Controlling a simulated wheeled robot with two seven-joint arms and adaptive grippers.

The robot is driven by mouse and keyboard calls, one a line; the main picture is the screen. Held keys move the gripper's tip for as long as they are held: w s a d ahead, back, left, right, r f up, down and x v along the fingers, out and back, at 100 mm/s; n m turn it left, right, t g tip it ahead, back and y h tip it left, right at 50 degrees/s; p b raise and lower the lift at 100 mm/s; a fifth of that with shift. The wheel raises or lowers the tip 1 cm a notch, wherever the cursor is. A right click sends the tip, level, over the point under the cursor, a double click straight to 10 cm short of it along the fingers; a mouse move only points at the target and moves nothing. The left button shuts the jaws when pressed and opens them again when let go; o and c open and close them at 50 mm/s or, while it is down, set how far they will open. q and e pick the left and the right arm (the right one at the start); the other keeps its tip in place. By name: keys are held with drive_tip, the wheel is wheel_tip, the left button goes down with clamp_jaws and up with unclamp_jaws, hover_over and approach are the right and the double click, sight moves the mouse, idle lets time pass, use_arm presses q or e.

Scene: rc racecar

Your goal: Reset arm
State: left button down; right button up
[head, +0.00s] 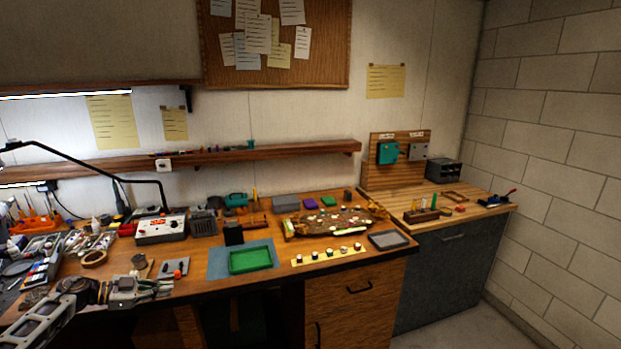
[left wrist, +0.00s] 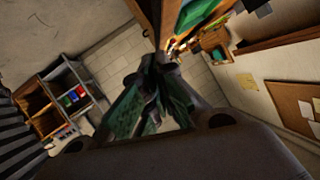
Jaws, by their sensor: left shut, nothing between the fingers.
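My left gripper (head: 170,287) is at the front edge of the workbench in the head view, with its arm coming in from the lower left. Its fingers point right and are shut with nothing between them. In the left wrist view the fingers of the left gripper (left wrist: 158,68) meet near the middle of the picture. The gripper is left of the green tray (head: 250,262) and apart from it. My right gripper is in neither view. No racecar can be made out clearly.
The green tray lies on a blue mat (head: 216,266). Right of it are a yellow strip with small parts (head: 328,255) and a grey tray (head: 389,240). A white control box (head: 160,229) and scattered tools crowd the left. Floor (head: 455,325) at lower right is clear.

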use_arm(q)
drive_tip(key=s+d+f+n+t+y, duration=0.1)
drive_tip(key=s+f+n+t+y, duration=0.15)
drive_tip(key=f, duration=0.75)
drive_tip(key=s+d+f+n+t+y, duration=0.1)
drive_tip(key=s+f+n+y, duration=0.15)
drive_tip(key=f, duration=0.75)
drive_tip(key=s+d+f+n+t+y, duration=0.1)
drive_tip(key=f+n+t, duration=0.15)
drive_tip(key=f, duration=0.75)
drive_tip(key=s+d+f+n+g+y, duration=0.3)
drive_tip(key=s+f+n+g+y, duration=0.15)
drive_tip(key=s+f, duration=1.35)
drive_tip(key=s+d+f+g, duration=0.2)
drive_tip(key=s+d+f, duration=0.2)
drive_tip(key=s, duration=0.7)
drive_tip(key=s+d+f+g, duration=0.3)
drive_tip(key=s+f, duration=0.3)
drive_tip(key=s, duration=0.6)
drive_tip(key=s+d+f+g, duration=0.3)
drive_tip(key=s+d+f, duration=0.2)
drive_tip(key=s, duration=0.7)
drive_tip(key=shift+d+n+y, duration=0.3)
drive_tip(key=shift+d+y, duration=0.15)
drive_tip(key=shift+d, duration=0.1)
